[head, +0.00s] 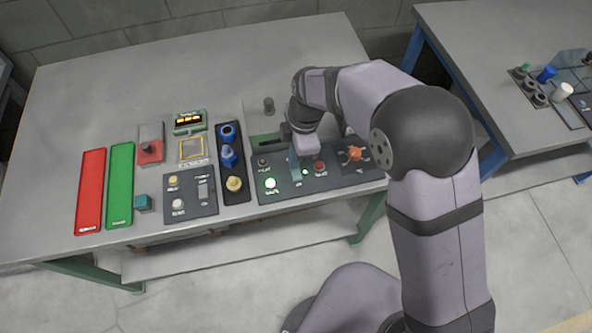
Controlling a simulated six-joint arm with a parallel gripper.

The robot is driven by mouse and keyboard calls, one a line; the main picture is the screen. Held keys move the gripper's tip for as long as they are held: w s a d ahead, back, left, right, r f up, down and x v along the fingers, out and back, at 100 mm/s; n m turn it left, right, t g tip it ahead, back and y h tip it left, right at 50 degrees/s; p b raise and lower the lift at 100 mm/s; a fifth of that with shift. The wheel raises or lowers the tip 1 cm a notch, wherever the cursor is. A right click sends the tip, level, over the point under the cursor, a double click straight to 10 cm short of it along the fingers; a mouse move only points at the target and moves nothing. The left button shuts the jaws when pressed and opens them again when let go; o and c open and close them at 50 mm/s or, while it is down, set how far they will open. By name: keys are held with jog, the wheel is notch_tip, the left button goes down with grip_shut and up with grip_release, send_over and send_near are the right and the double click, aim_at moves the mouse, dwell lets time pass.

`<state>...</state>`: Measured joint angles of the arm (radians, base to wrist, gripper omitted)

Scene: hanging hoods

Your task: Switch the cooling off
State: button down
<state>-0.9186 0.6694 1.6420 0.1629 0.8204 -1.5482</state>
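A dark control panel (290,190) lies near the table's front edge. A smaller grey panel (190,210) to the left has a yellow button (172,180), a white button (178,204) and a switch (203,190). The labels are too small to read, so I cannot tell which control is the cooling. My gripper (296,172) points down over the dark panel's middle; its finger opening and any contact are unclear.
A dark strip (237,200) with blue and yellow pieces stands left of the panel. The table's back is mostly clear. Another table (480,50) stands right.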

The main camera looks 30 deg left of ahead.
jog(key=shift+f, duration=0.45)
jog(key=shift+r, duration=0.15)
notch_tip(320, 180, up, 7)
jog(key=p, duration=0.5)
dwell(0.5)
dwell(0.5)
